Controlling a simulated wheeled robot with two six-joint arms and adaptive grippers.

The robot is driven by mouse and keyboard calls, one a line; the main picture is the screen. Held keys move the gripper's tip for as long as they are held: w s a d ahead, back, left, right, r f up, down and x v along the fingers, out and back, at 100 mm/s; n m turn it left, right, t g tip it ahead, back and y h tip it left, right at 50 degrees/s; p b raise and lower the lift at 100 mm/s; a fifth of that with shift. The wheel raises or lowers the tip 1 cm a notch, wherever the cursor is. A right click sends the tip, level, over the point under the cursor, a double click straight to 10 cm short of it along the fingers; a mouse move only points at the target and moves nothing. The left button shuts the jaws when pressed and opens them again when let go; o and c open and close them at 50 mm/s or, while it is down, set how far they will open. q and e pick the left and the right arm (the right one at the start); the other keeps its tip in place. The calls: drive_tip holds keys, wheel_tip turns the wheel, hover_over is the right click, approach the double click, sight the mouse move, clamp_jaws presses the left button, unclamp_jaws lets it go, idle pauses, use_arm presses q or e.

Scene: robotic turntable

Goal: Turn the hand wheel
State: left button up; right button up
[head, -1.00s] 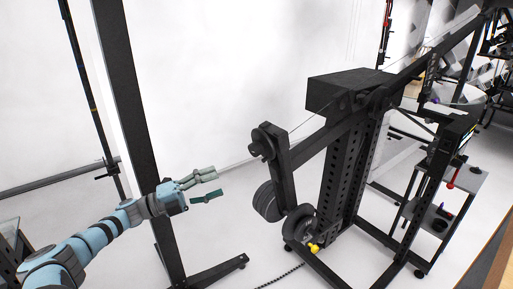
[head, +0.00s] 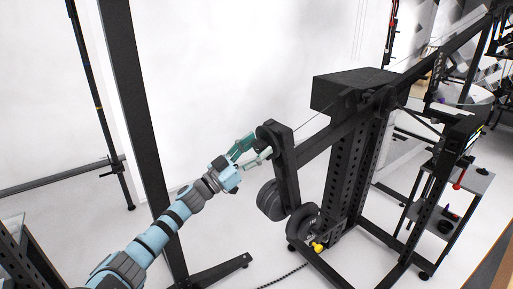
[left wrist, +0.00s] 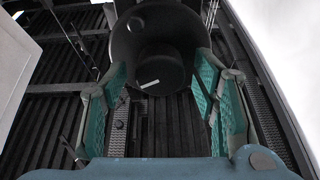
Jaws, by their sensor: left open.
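The hand wheel (head: 267,131) is a dark round disc at the upper end of a black upright arm of the machine. In the left wrist view it shows as a dark disc (left wrist: 125,40) with a round hub bearing a short white mark. My left gripper (head: 257,147) is at the wheel in the head view, partly overlapping its near side. In the left wrist view its green-padded fingers (left wrist: 162,85) are spread open on either side of the hub. I cannot tell whether they touch it. My right gripper is not in view.
The black machine frame (head: 340,160) stands right of the wheel, with round weights (head: 270,200) hanging below it. A black post (head: 125,100) rises at left. A small shelf cart (head: 468,181) is at right. White floor lies between post and machine.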

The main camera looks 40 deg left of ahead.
use_arm(q)
drive_tip(key=shift+w+r, duration=0.1)
drive_tip(key=shift+w, duration=0.1)
drive_tip(key=c, duration=1.2)
drive_tip(key=shift+o, duration=0.2)
drive_tip(key=shift+m, duration=0.5)
drive_tip(key=m+h+b, duration=0.1)
drive_tip(key=m, duration=0.4)
drive_tip(key=shift+d+g, duration=0.1)
drive_tip(key=shift+g, duration=0.3)
drive_tip(key=shift+s+m+g+h+b, duration=0.1)
drive_tip(key=shift+m+g+h+b, duration=0.35)
drive_tip(key=shift+m, duration=2.15)
drive_tip(key=o, duration=1.2)
drive_tip(key=shift+c, duration=0.2)
